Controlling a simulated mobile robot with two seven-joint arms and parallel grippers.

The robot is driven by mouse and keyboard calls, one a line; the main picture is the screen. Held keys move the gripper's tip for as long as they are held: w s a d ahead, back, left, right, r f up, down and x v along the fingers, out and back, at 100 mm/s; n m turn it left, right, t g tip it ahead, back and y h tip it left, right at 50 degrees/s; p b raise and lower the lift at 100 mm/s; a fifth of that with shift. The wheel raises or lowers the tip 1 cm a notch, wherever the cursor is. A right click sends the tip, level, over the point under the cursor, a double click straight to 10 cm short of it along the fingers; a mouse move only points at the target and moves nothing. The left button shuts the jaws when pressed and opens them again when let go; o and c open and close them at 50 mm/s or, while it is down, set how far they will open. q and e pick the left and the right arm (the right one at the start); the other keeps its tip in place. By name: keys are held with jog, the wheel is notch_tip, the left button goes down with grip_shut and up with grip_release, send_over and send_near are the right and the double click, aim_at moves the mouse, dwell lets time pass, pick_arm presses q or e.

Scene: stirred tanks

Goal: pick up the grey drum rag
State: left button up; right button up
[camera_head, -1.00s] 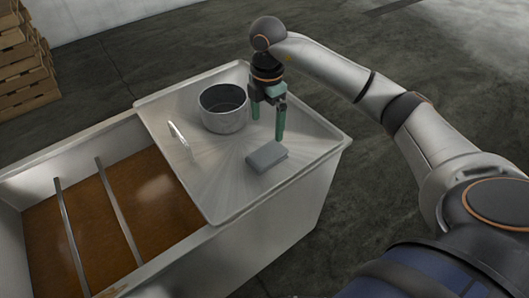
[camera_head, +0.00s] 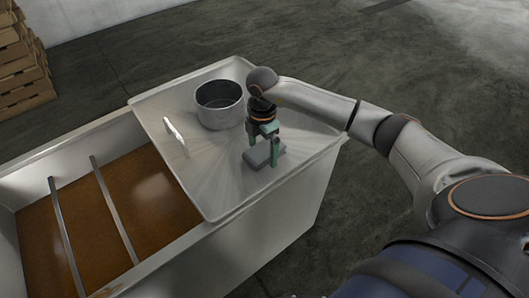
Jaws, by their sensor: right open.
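The grey drum rag (camera_head: 258,158) is a small folded grey block lying on the metal lid (camera_head: 205,185) of the tank, near the lid's right front part. My right gripper (camera_head: 263,153) points down at the rag with its green fingers open, one finger to each side of the rag's near view. The fingers partly cover the rag, and I cannot tell whether they touch it. My left gripper is not in view.
A round metal pot (camera_head: 220,104) stands on the lid behind the rag. The open tank (camera_head: 62,152) at left holds brown contents crossed by two bars. Wooden crates (camera_head: 22,70) are stacked at the far left.

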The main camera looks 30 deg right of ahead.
aim_at(264, 150)
jog(key=shift+c, duration=0.4)
jog(key=c, duration=1.2)
jog(key=shift+o, duration=0.2)
jog(key=shift+r, duration=0.1)
jog(key=shift+r, duration=0.6)
notch_tip(264, 150, up, 2)
jog(key=shift+s+d+r+p, duration=0.1)
jog(key=shift+d+r+p, duration=0.1)
jog(key=shift+p, duration=0.15)
jog(key=s+d+r, duration=0.5)
jog(key=s+r, duration=0.4)
jog(key=s, duration=0.3)
jog(key=shift+s+r+p, duration=0.15)
jog(key=shift+s+p, duration=0.2)
jog(key=shift+s, duration=0.05)
